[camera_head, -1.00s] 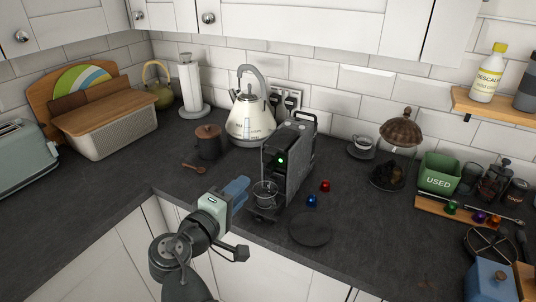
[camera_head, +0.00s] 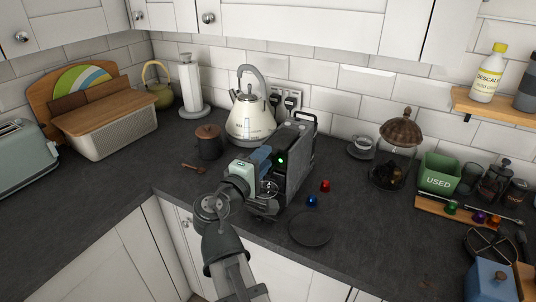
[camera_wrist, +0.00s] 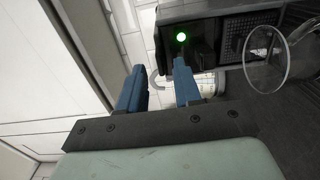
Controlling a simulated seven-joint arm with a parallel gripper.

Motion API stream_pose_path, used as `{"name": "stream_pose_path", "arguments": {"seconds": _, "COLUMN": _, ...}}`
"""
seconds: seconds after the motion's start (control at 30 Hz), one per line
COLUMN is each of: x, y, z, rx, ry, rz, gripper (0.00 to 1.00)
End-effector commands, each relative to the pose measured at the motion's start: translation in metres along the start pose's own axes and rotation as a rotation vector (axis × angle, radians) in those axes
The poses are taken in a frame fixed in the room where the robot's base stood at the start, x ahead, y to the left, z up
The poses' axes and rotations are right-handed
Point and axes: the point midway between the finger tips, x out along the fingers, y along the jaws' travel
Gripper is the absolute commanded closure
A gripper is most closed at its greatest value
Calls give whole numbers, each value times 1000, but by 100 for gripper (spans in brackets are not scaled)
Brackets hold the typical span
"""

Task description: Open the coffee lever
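The dark coffee machine (camera_head: 294,160) stands on the worktop with a green light on its front. Its lever (camera_head: 306,118) shows as a thin loop at the top back in the head view; I cannot tell its exact position. My gripper (camera_head: 263,154) is at the machine's upper front left, below the lever. In the wrist view my gripper (camera_wrist: 159,85) has its two blue fingers apart with nothing held between them. One finger overlaps the machine front (camera_wrist: 207,45) near the light; contact is unclear. A clear glass cup (camera_wrist: 276,55) sits at the machine's front.
The kettle (camera_head: 250,122) stands close behind the machine, and a brown-lidded canister (camera_head: 208,142) is to its left. A blue capsule (camera_head: 312,201), a red capsule (camera_head: 325,186) and a dark round disc (camera_head: 310,229) lie to the right. The worktop's front edge is below my gripper.

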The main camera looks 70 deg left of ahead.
Motion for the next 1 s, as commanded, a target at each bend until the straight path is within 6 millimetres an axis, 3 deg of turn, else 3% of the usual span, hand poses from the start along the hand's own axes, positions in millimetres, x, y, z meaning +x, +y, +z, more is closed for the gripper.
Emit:
{"name": "stream_pose_path", "arguments": {"seconds": 0.23, "x": 25, "y": 0, "z": 0, "rx": 0, "ry": -1, "rz": 0, "gripper": 66}}
{"name": "stream_pose_path", "arguments": {"seconds": 0.63, "x": 29, "y": 0, "z": 0, "rx": 0, "ry": 0, "rz": 0, "gripper": 66}}
{"name": "stream_pose_path", "arguments": {"seconds": 1.0, "x": 28, "y": 0, "z": 0, "rx": 0, "ry": 0, "rz": 0, "gripper": 100}}
